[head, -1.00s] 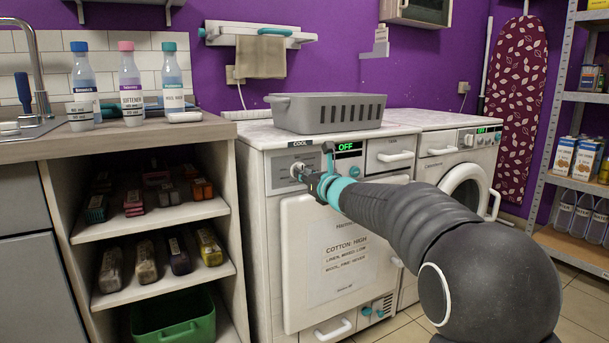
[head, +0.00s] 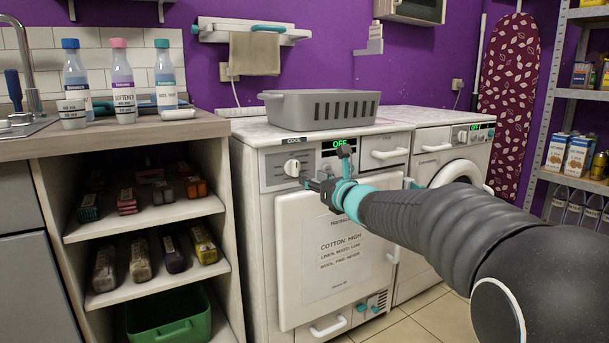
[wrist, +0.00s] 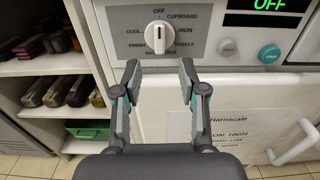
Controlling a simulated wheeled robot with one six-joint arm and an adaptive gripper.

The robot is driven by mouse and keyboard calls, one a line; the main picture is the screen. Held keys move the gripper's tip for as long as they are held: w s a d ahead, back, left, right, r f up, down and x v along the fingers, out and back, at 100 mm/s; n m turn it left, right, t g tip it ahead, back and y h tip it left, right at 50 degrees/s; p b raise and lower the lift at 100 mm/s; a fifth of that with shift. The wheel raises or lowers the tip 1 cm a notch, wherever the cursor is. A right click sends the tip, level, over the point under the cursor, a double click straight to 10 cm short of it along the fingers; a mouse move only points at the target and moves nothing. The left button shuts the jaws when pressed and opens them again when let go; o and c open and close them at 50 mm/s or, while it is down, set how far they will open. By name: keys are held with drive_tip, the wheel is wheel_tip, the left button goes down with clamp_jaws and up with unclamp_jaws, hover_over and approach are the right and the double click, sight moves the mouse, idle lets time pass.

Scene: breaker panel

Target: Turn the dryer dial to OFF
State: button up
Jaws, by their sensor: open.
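The dryer (head: 262,185) has a white round dial (head: 292,167) at the left of its control panel. In the wrist view the dial (wrist: 159,38) shows its grip ridge upright, in line with the OFF label above it; a mark on the ridge is too small to make out. The dryer's green display (wrist: 270,5) reads OFF, also in the head view (head: 338,143). My gripper (wrist: 160,75) is open and empty, its fingertips below the dial and apart from it. In the head view my gripper (head: 322,184) is just right of and below the dial.
A grey basket (head: 320,110) stands on the dryer top. A round teal button (wrist: 269,54) and a START-side grey button (wrist: 228,48) sit right of the dial. A washer (head: 440,160) stands at right, shelves with several packets at left.

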drive_tip(key=shift+v, duration=2)
